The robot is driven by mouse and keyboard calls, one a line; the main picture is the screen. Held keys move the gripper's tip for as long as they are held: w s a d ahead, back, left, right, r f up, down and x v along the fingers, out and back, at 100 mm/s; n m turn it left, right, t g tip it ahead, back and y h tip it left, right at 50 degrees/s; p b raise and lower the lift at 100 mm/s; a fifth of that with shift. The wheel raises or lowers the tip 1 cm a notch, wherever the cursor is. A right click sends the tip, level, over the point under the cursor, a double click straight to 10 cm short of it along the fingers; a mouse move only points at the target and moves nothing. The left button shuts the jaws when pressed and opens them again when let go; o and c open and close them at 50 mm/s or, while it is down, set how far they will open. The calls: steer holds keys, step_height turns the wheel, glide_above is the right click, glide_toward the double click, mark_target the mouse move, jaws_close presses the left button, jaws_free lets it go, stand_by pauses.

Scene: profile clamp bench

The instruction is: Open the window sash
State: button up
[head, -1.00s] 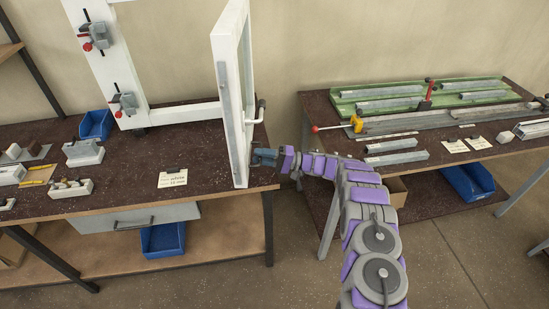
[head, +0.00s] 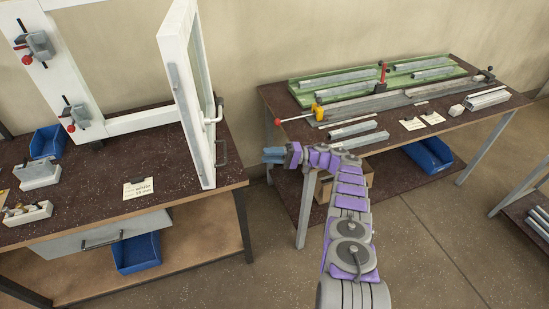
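The white window sash (head: 190,100) stands swung out from the white window frame (head: 140,122) on the left bench, at a wide angle to it. A light lever handle (head: 216,112) sits on the sash's right side, and a grey pull (head: 222,153) shows lower down. My gripper (head: 268,155) is to the right of the sash, beyond the bench's right edge, with a clear gap between it and the sash. Its blue-grey fingers point left and hold nothing visible. They are small here, and I cannot tell how far apart they are.
Red-tipped clamps (head: 38,45) are on the frame's post. A label card (head: 138,188) and a blue bin (head: 48,141) are on the left bench (head: 90,200). The right bench (head: 385,140) holds metal profiles and a green tray (head: 300,91). Floor is free between the benches.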

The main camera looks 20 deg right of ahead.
steer(key=shift+b+v, duration=0.4)
steer(key=shift+v, duration=0.4)
